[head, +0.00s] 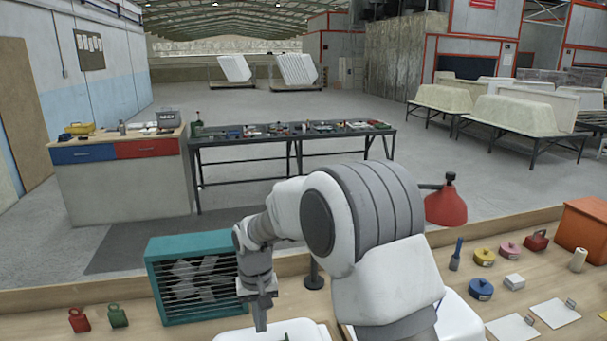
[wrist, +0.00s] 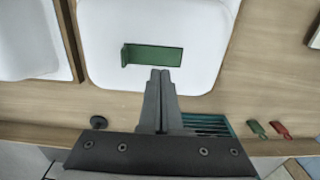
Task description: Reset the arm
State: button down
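My arm reaches out over the wooden workbench (head: 150,322) in the head view, bent at the elbow, with my gripper (head: 261,326) pointing down by a white tray (head: 312,334). In the wrist view my gripper (wrist: 160,74) has its two fingers together with nothing visible between them. Just beyond the fingertips, a green angled piece (wrist: 155,55) lies on the white tray (wrist: 110,75). Whether the fingertips touch the tray or the piece cannot be told.
A teal slatted box (head: 195,280) stands left of my gripper, with red (head: 78,320) and green (head: 118,316) tagged weights beside it. Tape rolls (head: 484,257), papers (head: 555,313) and an orange box (head: 583,230) fill the right side.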

jog(key=s+d+r+m+t, duration=0.1)
jog(key=s+d+r, duration=0.3)
jog(key=d+r, duration=0.35)
jog(key=s+d+r+t, duration=0.2)
jog(key=s+d+r, duration=0.3)
jog(key=r, duration=0.4)
jog(key=s+d+r+m+t, duration=0.2)
jog(key=s+d+r, duration=0.1)
jog(key=s+d, duration=0.8)
jog(key=shift+s+r+t, duration=0.25)
jog(key=shift+s+t, duration=0.05)
jog(key=shift+s, duration=1.7)
